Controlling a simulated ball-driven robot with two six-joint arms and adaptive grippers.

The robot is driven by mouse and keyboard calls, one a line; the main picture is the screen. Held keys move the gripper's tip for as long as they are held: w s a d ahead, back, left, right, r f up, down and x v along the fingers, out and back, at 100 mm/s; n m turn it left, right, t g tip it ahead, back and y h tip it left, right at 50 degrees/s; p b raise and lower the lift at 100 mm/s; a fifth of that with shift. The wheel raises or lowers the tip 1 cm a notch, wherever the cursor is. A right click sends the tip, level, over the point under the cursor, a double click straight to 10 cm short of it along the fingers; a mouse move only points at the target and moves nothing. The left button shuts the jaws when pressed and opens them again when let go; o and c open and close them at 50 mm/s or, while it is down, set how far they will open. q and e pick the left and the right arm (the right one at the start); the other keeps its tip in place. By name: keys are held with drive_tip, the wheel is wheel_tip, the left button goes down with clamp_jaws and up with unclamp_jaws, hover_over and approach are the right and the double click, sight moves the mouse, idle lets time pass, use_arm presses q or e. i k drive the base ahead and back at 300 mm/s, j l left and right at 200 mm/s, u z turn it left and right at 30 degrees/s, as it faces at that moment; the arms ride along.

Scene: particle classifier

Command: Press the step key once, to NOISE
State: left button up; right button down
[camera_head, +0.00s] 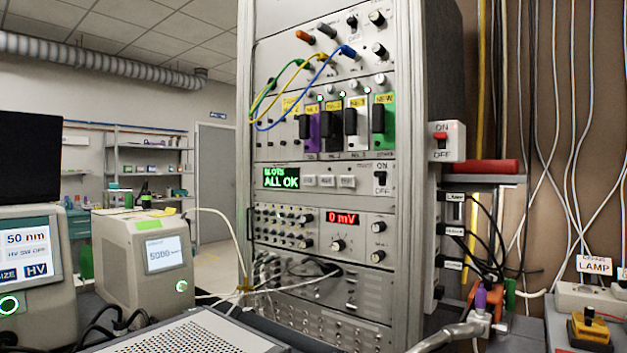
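The tall grey instrument rack (413,190) stands in the middle of the head view. On it, a black display (287,178) reads SLOTS ALL OK in green. Three small light keys sit in a row to its right: a left key (309,181), a middle key (327,181) and a right key (346,182). Their lettering is too small to read, so I cannot tell which is the step key. The word NOISE does not show legibly anywhere. Neither of my grippers is in view, and nothing covers the keys.
An ON/OFF switch (381,184) sits just right of the keys. Above are coloured slot modules (334,125) and looping cables (290,90). Below, a red display (342,217) reads 0 mV. Two instruments stand at left, including one reading 5080 (167,253). Cables hang at right.

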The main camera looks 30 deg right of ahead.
sight(307, 179)
drive_tip(key=l+u, duration=0.45)
drive_tip(key=l, duration=0.2)
drive_tip(key=l+u, duration=0.45)
drive_tip(key=l, duration=0.25)
